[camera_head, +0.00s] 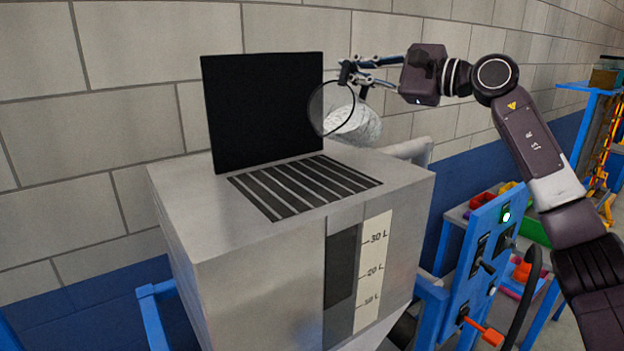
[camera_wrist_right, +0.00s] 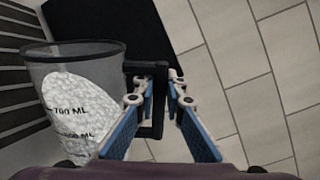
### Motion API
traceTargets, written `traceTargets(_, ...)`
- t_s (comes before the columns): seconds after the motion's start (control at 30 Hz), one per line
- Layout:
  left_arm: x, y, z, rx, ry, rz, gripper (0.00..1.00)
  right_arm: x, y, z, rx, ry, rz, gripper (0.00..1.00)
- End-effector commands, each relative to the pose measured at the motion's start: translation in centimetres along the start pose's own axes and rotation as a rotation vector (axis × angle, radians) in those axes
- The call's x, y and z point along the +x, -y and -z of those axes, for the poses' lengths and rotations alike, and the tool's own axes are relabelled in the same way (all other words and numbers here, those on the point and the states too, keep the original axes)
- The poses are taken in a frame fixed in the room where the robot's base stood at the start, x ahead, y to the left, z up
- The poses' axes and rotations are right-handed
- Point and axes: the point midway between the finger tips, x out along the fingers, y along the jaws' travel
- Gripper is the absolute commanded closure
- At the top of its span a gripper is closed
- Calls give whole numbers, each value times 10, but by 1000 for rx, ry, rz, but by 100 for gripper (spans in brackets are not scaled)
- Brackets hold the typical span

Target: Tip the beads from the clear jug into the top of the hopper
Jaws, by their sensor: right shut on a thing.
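The clear jug (camera_head: 352,124) is held tilted in the air above the back right of the hopper top, its dark rim facing left. White beads lie inside it; no falling beads show. In the right wrist view the jug (camera_wrist_right: 75,100) has ML markings and beads heaped along one side, below the rim. My right gripper (camera_head: 352,74) is shut on the jug's dark handle (camera_wrist_right: 158,125). The hopper (camera_head: 270,255) is a grey metal box with a slotted grate (camera_head: 305,186) in its top. My left gripper is out of view.
A black upright panel (camera_head: 264,112) stands at the grate's back edge, left of the jug. A blue control panel (camera_head: 484,250) with levers is right of the hopper. Coloured bins (camera_head: 484,201) sit behind it. A block wall is close behind.

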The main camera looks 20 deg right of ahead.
Motion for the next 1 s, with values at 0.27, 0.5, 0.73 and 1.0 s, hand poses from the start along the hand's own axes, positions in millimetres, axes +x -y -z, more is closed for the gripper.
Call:
traceTargets(0.27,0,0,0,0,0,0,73,0,-5,-2,-43,-1,0,100)
traceTargets(0.5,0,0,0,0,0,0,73,0,-10,-5,-81,-1,1,100)
traceTargets(0.73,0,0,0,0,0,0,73,0,-16,-7,-118,-1,1,100)
traceTargets(1.0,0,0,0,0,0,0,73,0,-22,-9,-162,-1,1,100)
